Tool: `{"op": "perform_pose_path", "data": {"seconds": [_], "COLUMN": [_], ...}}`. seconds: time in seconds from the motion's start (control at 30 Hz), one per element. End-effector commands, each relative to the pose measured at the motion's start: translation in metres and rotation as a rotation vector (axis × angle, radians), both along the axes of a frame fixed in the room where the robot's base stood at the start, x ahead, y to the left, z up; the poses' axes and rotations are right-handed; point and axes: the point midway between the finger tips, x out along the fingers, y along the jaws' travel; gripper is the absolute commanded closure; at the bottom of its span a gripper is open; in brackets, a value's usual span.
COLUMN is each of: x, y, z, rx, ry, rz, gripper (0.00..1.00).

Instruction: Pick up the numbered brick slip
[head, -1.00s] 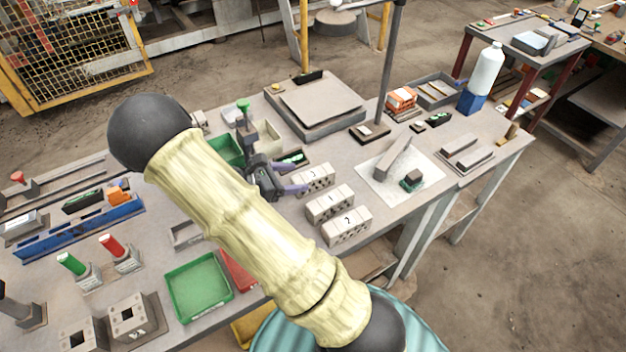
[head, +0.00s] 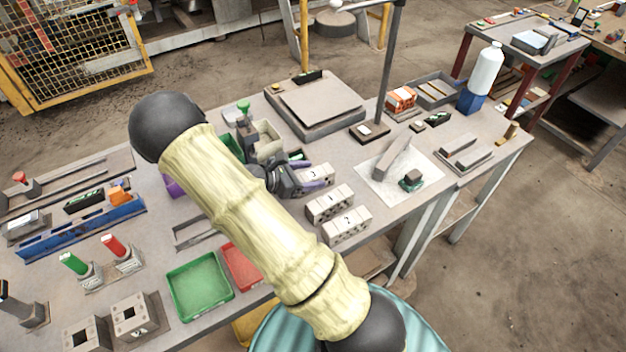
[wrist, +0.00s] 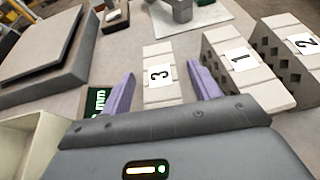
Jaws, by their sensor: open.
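A pale grey brick piece with a white label "3" (wrist: 160,94) lies between the two purple fingers of my gripper (wrist: 161,74) in the wrist view. The fingers are open, one on each side of it, and gaps show on both sides. In the head view the "3" piece (head: 316,173) is partly covered by my gripper (head: 314,180). Brick "1" (head: 329,203) and brick "2" (head: 346,226) stand in a row nearer the table's front edge. In the wrist view brick "1" (wrist: 246,68) and brick "2" (wrist: 299,50) are to the right, with holes in their sides.
A grey flat-topped block (head: 315,106) stands behind the bricks. A white sheet (head: 385,191) with grey pieces lies to the right. A pale bin (wrist: 30,135) is close to my gripper's left. Green (head: 200,290) and red (head: 240,268) trays sit at the front.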

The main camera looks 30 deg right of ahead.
Motion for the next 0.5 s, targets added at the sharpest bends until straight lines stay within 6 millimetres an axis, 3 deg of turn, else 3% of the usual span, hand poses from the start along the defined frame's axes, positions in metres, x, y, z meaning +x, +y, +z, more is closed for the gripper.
{"op": "perform_pose_path", "data": {"seconds": [0.1, 0.37, 0.5], "x": [0.0001, 0.0001, 0.0002], "y": [0.0002, 0.0001, -0.0001], "z": [0.0001, 0.0002, 0.0006], "rx": [0.0, 0.0, -0.001], "ry": [0.0, 0.0, -0.001], "rz": [0.0, 0.0, 0.0], "gripper": [0.4, 0.91, 0.94]}}
